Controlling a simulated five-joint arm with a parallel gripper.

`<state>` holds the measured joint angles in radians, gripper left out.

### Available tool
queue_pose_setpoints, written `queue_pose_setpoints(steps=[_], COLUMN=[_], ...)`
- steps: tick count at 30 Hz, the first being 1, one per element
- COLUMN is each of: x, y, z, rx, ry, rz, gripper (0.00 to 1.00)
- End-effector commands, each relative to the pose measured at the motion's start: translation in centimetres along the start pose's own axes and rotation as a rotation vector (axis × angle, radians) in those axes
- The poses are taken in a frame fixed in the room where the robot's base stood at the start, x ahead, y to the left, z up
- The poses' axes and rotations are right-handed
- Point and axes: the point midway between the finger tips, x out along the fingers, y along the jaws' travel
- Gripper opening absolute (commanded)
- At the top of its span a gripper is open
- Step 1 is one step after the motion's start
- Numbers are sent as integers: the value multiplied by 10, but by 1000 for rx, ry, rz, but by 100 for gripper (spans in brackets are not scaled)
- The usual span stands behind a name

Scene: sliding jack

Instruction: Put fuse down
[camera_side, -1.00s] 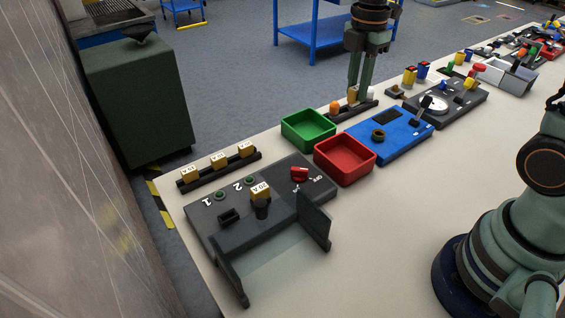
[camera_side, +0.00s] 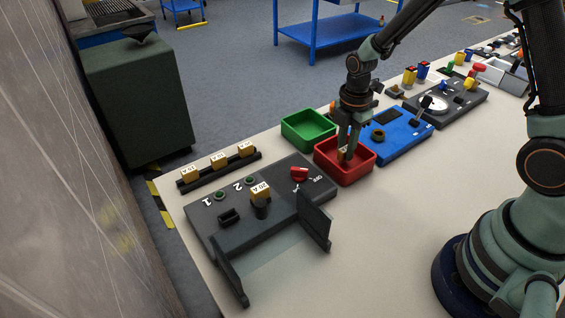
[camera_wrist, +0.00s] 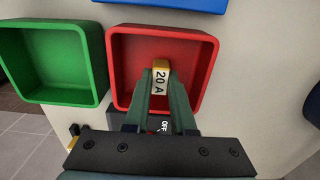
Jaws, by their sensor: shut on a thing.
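I cannot tell whether the fuse touches the bin floor. In the wrist view the red bin (camera_wrist: 205,75) surrounds the fuse and looks otherwise empty. In the side view the fuse (camera_side: 342,155) is mostly hidden by the fingers.
The green bin (camera_side: 308,128) is empty beside the red one. A dark fuse panel (camera_side: 240,225) with a tan fuse (camera_side: 261,190) and a red knob (camera_side: 300,174) lies in front. A rack (camera_side: 220,172) of fuses is left. A blue panel (camera_side: 405,133) is right.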

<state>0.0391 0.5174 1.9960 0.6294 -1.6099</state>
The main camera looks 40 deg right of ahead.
Motion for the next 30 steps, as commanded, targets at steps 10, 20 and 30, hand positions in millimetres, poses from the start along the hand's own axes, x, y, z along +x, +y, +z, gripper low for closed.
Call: queue_pose_setpoints(steps=[10, 20, 30], x=[3, 4, -13], y=[0, 0, 2], z=[0, 0, 0], rx=[0, 0, 0], ry=[0, 0, 0], rz=[1, 1, 6], gripper=[0, 53, 53])
